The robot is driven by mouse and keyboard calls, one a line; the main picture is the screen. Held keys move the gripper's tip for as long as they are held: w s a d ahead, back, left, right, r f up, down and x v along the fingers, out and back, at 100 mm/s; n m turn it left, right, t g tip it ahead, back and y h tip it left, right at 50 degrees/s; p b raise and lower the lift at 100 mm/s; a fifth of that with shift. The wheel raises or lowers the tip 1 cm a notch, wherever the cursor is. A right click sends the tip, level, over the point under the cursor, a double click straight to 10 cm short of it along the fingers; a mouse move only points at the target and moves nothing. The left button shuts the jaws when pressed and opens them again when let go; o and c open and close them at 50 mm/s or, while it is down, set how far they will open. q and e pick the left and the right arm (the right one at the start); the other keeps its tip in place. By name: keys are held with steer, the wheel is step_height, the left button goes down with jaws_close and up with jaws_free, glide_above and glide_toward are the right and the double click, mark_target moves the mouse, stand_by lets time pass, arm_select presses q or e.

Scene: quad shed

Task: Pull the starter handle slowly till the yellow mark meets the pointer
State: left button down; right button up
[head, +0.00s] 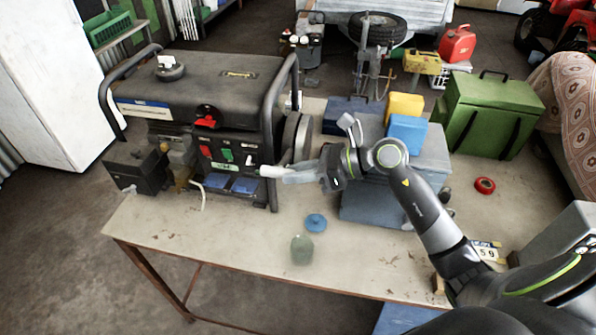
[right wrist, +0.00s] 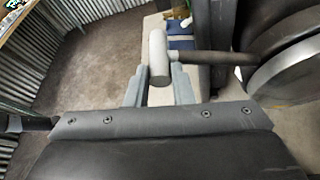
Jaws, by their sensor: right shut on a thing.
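The black generator (head: 220,88) stands at the left of the table. The pale cylindrical starter handle (head: 272,171) is in front of its right side. It also shows in the right wrist view (right wrist: 158,58), where a dark bar-like piece runs from beside it toward a round grey housing (right wrist: 292,62). My right gripper (head: 290,173) is shut on the starter handle. In the right wrist view its fingers (right wrist: 157,80) lie on either side of the handle. I cannot make out the yellow mark or the pointer. My left gripper is not in view.
A blue-grey box (head: 400,195) with yellow (head: 403,106) and blue (head: 407,133) packs on it stands right of the generator. A blue disc (head: 315,222) and a small greenish jar (head: 302,249) are near the table's front edge. The front table top is mostly clear.

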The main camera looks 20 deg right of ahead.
steer(key=shift+s+a, duration=0.1)
jaws_close()
steer(key=shift+s+r, duration=0.1)
steer(key=s+a+r+p, duration=0.2)
steer(key=s+a+r, duration=0.1)
steer(key=s, duration=0.4)
steer(key=s+a+r+p, duration=0.2)
steer(key=s+a+r, duration=0.1)
steer(key=s+a, duration=0.3)
steer(key=shift+s+a, duration=0.25)
steer(key=shift+s, duration=0.25)
stand_by(3.3)
